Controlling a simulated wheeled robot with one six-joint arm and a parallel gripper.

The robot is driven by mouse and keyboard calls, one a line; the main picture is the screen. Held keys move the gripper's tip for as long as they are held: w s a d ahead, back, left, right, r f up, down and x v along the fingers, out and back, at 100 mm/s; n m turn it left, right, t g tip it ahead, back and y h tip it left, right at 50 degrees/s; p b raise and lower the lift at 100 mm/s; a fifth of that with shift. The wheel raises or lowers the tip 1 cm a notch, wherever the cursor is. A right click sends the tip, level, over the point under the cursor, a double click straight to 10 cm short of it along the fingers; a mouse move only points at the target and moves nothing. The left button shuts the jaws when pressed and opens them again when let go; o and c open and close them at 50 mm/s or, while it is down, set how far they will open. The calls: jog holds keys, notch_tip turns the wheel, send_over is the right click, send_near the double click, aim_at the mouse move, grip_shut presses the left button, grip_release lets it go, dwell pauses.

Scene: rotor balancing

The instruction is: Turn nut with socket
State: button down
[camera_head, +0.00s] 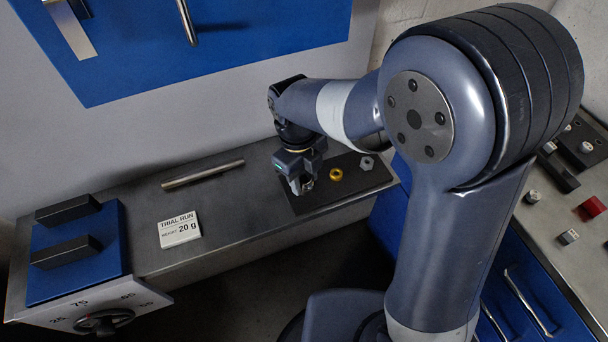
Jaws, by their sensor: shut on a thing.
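My gripper (302,186) points down over the left part of a dark mat (350,186) on the grey bench. It is shut on a small silvery piece (307,183), mostly hidden by the fingers; I cannot tell whether this is the socket, or whether it touches the mat. A gold ring-shaped piece (336,175) sits on the mat just right of the gripper, apart from it. A grey nut-like piece (366,163) sits farther right on the mat.
A metal rod (203,174) lies on the bench left of the gripper. A "TRIAL RUN 20 g" card (180,230) lies nearer. A blue block with two dark bars (75,262) stands at the left, above a dial with a handwheel (104,321). A control panel (570,215) is at right.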

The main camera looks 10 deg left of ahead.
jog(key=shift+m, duration=0.5)
jog(key=shift+r, duration=0.1)
